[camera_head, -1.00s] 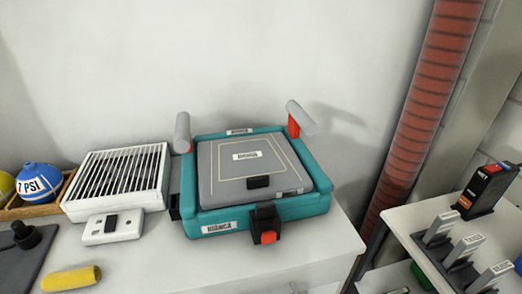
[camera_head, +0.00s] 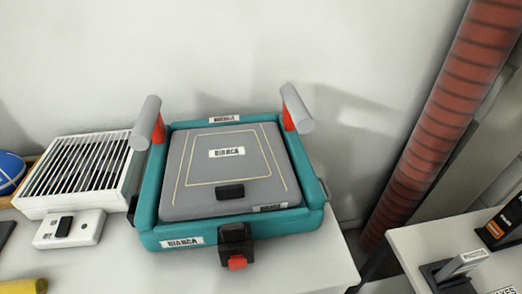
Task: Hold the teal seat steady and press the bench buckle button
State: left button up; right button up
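The teal seat (camera_head: 148,190) lies on the white bench top in the middle of the head view. It has a grey pad (camera_head: 195,165) with a label and two grey-and-red handles, one at the back left (camera_head: 146,122) and one at the back right (camera_head: 297,108). The black buckle (camera_head: 235,236) sits at the middle of its front edge, with a red button (camera_head: 237,262) facing forward. Neither of my grippers is in view, and nothing is touching the seat or the button.
A white slatted box (camera_head: 78,175) and a white switch block (camera_head: 68,229) stand left of the seat. A blue ball (camera_head: 10,170) and a yellow cylinder (camera_head: 22,286) are at the left edge. A red pipe (camera_head: 440,135) rises behind a gap before the right-hand shelf (camera_head: 415,250).

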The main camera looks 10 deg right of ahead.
aim_at(237, 261)
jog(key=k+j, duration=0.75)
jog(key=k+l, duration=0.15)
jog(key=k, duration=0.05)
